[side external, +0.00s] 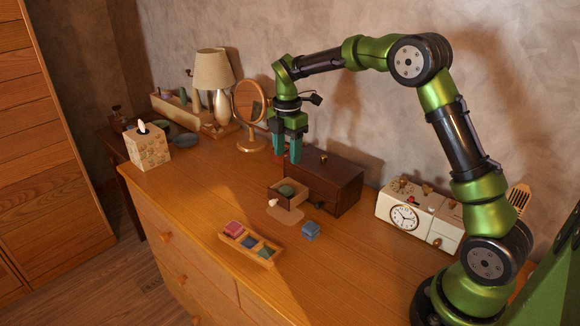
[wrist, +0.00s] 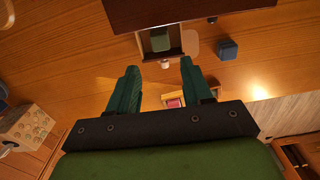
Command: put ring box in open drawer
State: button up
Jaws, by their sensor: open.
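A blue ring box (side external: 310,230) sits on the wooden dresser top, right of the open drawer; it also shows in the wrist view (wrist: 228,49). The small open drawer (side external: 273,193) sticks out of a dark wooden chest (side external: 335,182). A green block (side external: 287,190) lies inside it, also seen in the wrist view (wrist: 160,41). My gripper (side external: 287,160) is open and empty, high above the dresser near the chest's left end. In the wrist view its fingers (wrist: 159,68) are spread below the drawer, with nothing between them.
A divided tray (side external: 262,262) with red, blue and green blocks stands in front. A tan flat patch (side external: 291,216) lies beside the drawer. A clock unit (side external: 405,216) stands right; a round mirror (side external: 250,101), lamp (side external: 213,70) and tissue box (side external: 148,148) stand left. The dresser's front right is clear.

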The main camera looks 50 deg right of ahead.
jog(key=s+a+r+m+t, duration=0.4)
jog(key=s+a+r+m, duration=0.2)
jog(key=s+r+m, duration=0.6)
jog(key=s+a+f+m+t+y, duration=0.1)
jog(key=s+a+m+t+y, duration=0.1)
jog(key=s+m, duration=0.7)
jog(key=s+a+t, duration=0.1)
jog(key=s, duration=0.3)
jog(key=shift+s+a+f+m, duration=0.3)
jog(key=shift+s+a+f, duration=0.05)
jog(key=shift+a, duration=0.05)
